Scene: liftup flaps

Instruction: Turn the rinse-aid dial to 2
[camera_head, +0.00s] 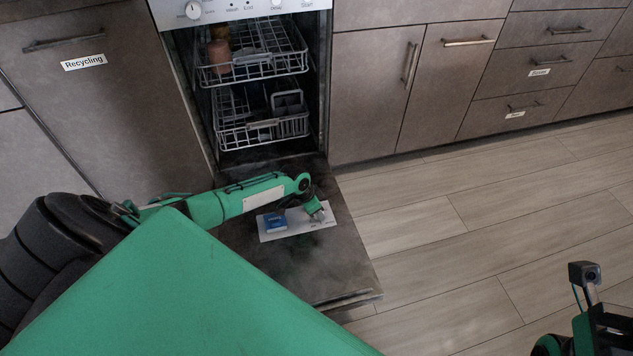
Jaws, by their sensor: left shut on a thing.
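The dishwasher door (315,275) is folded down flat, with a white dispenser panel (285,236) on it. A blue lid or block (275,222) sits at the panel's left part. My left gripper (319,215) is at the right part of this panel, shut on what appears to be the rinse-aid dial. The dial is mostly hidden by the fingers, and its numbers and setting cannot be read. My right arm shows only in part at the lower right corner; the state of its jaws cannot be made out.
Above the door, the open dishwasher holds an upper rack (255,68) with brownish items and a lower rack (262,128). A cabinet labelled Recycling (60,90) stands to the left. Closed cabinets and drawers (520,70) stand to the right. The wooden floor (480,230) is clear.

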